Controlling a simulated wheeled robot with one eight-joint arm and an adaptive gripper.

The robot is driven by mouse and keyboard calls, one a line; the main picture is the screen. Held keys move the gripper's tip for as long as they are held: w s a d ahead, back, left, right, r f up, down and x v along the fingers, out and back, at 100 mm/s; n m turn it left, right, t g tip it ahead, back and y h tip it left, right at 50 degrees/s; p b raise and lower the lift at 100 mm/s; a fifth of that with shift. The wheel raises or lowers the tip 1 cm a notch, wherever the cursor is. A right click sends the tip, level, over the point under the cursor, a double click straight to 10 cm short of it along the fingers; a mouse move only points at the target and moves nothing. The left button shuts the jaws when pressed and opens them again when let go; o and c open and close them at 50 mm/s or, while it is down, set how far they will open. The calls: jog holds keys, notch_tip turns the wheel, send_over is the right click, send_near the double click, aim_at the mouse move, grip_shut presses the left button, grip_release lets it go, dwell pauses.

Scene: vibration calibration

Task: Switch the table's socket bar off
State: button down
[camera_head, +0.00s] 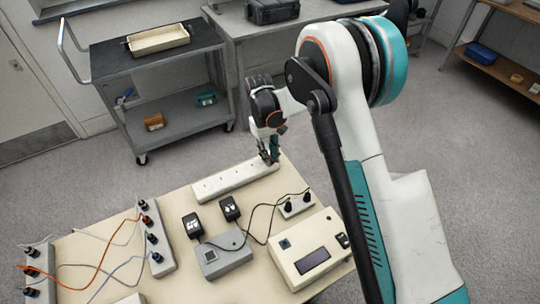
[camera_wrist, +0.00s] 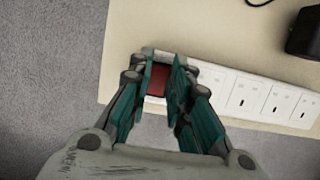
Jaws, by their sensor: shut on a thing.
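The white socket bar (camera_head: 222,183) lies along the far edge of the beige table, its sockets in a row. In the wrist view the bar (camera_wrist: 255,95) runs off to the right, with a red rocker switch (camera_wrist: 156,82) at its near-left end. My gripper (camera_head: 270,158) is at the bar's right end in the head view. In the wrist view my gripper's teal fingers (camera_wrist: 164,62) stand on either side of the red switch, closed on the bar's switch end. The fingers partly hide the switch, so I cannot tell which way it is tipped.
The table (camera_head: 185,215) also bears a beige device (camera_head: 307,248), a grey box (camera_head: 222,255), two black adapters (camera_head: 193,225), a small socket block (camera_head: 296,206) and strips with coloured cables (camera_head: 155,238). A grey cart (camera_head: 158,70) stands behind on the carpet.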

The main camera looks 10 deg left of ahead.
jog(key=c, duration=1.5)
grip_release()
jog(key=v, duration=1.2)
